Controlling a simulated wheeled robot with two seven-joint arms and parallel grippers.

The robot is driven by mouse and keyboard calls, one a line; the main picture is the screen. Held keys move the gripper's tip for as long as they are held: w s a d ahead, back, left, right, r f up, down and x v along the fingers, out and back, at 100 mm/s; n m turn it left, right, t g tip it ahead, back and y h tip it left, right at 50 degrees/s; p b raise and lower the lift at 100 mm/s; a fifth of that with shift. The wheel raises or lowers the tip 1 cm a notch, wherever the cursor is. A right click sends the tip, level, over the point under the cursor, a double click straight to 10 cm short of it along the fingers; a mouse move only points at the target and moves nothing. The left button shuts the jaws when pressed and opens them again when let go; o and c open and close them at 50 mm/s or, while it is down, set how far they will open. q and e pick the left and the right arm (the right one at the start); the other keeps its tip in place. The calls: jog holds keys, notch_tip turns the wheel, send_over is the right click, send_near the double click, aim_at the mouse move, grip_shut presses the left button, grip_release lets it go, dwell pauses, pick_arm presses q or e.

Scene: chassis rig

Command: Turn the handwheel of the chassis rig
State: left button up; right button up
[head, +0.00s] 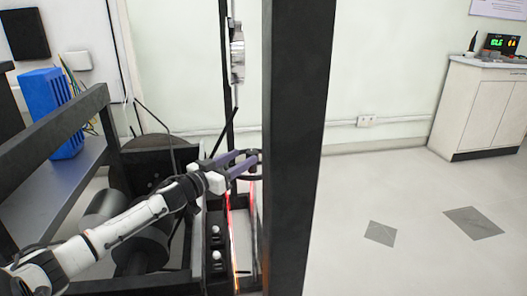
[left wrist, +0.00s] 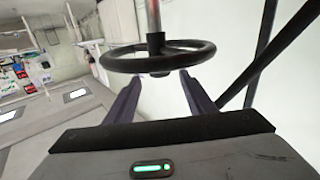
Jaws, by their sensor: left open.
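The handwheel (left wrist: 150,66) is a dark ring on a shaft, seen in the left wrist view just beyond my fingertips. In the head view, part of the handwheel (head: 252,178) shows beside the thick black post. My left gripper (head: 247,161) reaches it from the left, with its purple-grey fingers apart and level with the wheel. In the left wrist view, the open gripper (left wrist: 161,77) has a finger toward each side of the near rim. I cannot tell whether either finger touches the rim. My right gripper is not in view.
A thick black post (head: 295,150) stands right of the wheel and hides part of the rig. A black frame bar (head: 55,135) and a blue block (head: 65,115) are at left. Free floor (head: 400,200) lies right, before a white cabinet (head: 485,110).

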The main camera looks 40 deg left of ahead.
aim_at(260, 157)
pick_arm(q)
jog(key=w+b, duration=0.2)
jog(key=w, duration=0.5)
jog(key=shift+w+a, duration=0.1)
jog(key=shift+a, duration=0.05)
jog(key=shift+w, duration=1)
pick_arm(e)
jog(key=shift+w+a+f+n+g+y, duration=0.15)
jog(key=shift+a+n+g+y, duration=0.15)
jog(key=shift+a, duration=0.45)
pick_arm(q)
grip_shut()
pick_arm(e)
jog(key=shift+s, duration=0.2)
